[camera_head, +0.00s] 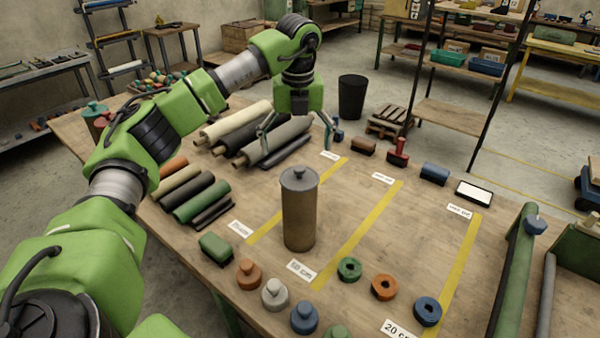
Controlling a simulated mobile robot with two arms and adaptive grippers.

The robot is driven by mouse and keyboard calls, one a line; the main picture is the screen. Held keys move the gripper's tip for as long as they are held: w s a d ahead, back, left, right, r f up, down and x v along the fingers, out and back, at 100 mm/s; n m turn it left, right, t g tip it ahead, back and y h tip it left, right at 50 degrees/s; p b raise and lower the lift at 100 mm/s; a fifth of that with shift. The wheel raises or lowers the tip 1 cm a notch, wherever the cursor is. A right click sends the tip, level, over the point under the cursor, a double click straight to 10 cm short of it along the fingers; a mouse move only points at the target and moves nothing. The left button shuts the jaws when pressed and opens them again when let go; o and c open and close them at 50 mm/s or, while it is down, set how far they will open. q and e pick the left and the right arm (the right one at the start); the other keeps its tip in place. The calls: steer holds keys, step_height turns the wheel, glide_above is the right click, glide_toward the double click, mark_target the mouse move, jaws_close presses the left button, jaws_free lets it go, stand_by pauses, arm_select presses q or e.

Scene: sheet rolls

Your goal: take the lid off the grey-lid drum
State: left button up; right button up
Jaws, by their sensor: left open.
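The grey-lid drum (299,219) stands upright near the middle of the wooden table, a tall brown cylinder. Its grey lid (299,179) is on top and has a small round knob. My left gripper (297,148) is open with its fingers spread and pointing down. It appears above and beyond the drum in the picture, apart from the lid, with nothing seen between its fingers. My right gripper is not in view.
Sheet rolls (238,128) lie behind and left of the drum. Knobbed pieces, including an orange one (249,273), and rings, including a green one (349,269), sit in front. Yellow strips (357,235) mark the table. Bare table lies right of the drum.

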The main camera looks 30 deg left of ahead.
mark_target(299, 168)
arm_select(q)
step_height(299, 168, down, 3)
steer(key=shift+w+a+r, duration=0.1)
steer(key=shift+a, duration=0.05)
steer(key=shift+f+p, duration=0.2)
steer(key=shift+p, duration=0.3)
steer(key=f+p, duration=0.1)
steer(key=w+f+p, duration=0.1)
steer(key=f, duration=0.1)
steer(key=shift+f, duration=0.95)
steer(key=shift+s+r, duration=0.1)
steer(key=shift+s, duration=0.1)
steer(key=c, duration=2.4)
steer(key=shift+c, duration=1)
